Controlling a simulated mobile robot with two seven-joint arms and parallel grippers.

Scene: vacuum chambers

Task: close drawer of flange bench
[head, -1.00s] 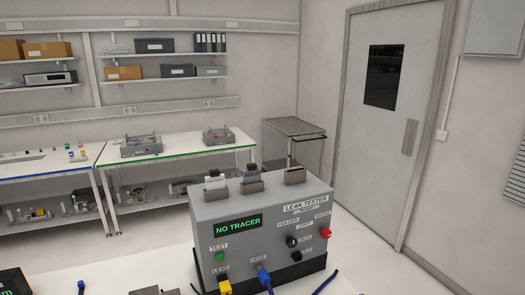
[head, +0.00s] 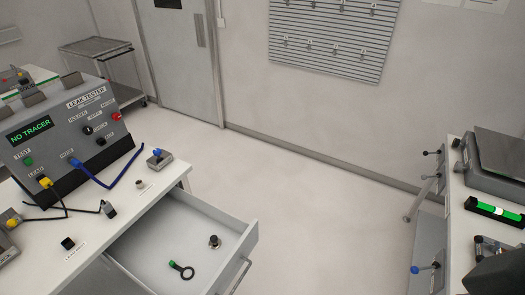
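The flange bench (head: 165,190) is the white-topped bench at the left of the head view. Its drawer (head: 205,232) is pulled out toward the right and stands open. The drawer's front panel (head: 238,258) has a bar handle (head: 241,275) on its outer side. Inside the drawer lie a dark ring tool with a green end (head: 182,270) and a small metal fitting (head: 214,242). The near part of the drawer is cut off by the bottom edge of the picture. Neither of my grippers shows.
A leak tester (head: 60,135) reading "NO TRACER" stands on the bench, with blue and dark cables. Another bench with equipment (head: 460,180) stands at right. Open floor (head: 310,210) lies between them. A cart (head: 105,60) and door (head: 180,60) are behind.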

